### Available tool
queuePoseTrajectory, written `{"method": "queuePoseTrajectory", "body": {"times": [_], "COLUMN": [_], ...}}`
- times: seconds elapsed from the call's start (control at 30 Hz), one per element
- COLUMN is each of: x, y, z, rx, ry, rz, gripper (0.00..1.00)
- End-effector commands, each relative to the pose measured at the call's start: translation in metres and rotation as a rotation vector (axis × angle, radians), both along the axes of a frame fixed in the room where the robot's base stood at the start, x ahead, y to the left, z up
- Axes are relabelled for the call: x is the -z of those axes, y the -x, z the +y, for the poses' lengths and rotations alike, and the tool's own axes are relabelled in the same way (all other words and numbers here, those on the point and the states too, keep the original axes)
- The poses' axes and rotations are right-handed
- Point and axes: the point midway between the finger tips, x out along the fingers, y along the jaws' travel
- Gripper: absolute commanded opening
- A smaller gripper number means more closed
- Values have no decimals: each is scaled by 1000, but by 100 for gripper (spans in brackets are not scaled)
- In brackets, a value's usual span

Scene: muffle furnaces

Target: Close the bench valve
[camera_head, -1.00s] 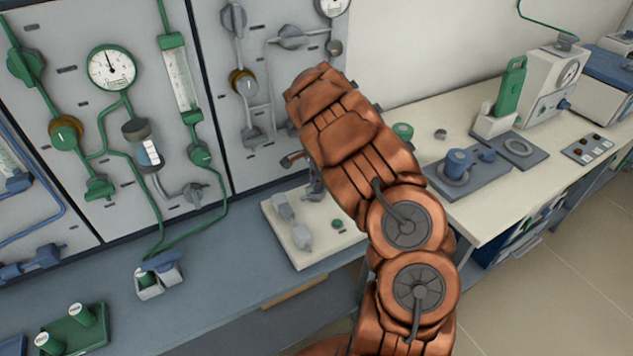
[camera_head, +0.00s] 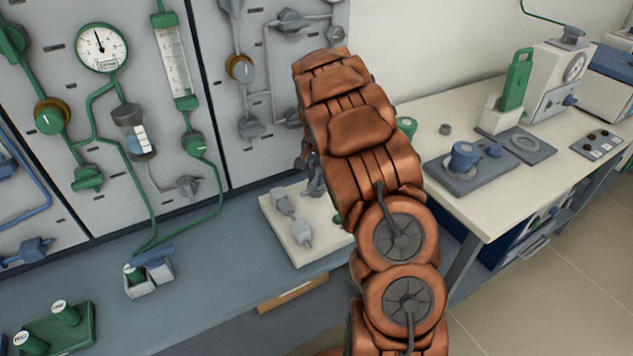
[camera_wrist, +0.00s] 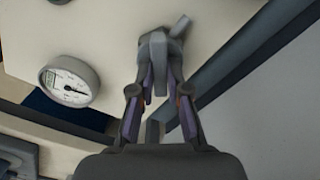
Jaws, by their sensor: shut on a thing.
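My gripper (camera_wrist: 160,85) has its two fingers closed on a grey valve fitting (camera_wrist: 164,42) with a short lever, standing on a cream surface. In the head view my gripper (camera_head: 313,178) is low beside the copper arm, over the far right part of a white base plate (camera_head: 318,251) on the bench. My arm hides most of the grip there. Grey fittings (camera_head: 292,219) lie on that plate, left of the gripper. The exact part of the valve between the fingers is hard to tell.
A round gauge (camera_wrist: 69,83) sits left of the gripper in the wrist view. Upright panels with pipes and a pressure gauge (camera_head: 99,46) stand behind the bench. A small caddy (camera_head: 148,278) and a green tray (camera_head: 77,329) are at left.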

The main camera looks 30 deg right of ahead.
Motion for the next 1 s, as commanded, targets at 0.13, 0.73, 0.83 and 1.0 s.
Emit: {"method": "queuePoseTrajectory", "body": {"times": [0.13, 0.73, 0.83, 1.0], "x": [3, 1, 1, 0], "y": [-2, -2, -2, -2], "z": [1, 2, 3, 3], "rx": [-140, -687, -758, -851], "ry": [-1, 0, 0, 0], "rz": [-5, -2, -1, -3], "gripper": [0, 0, 0, 0]}}
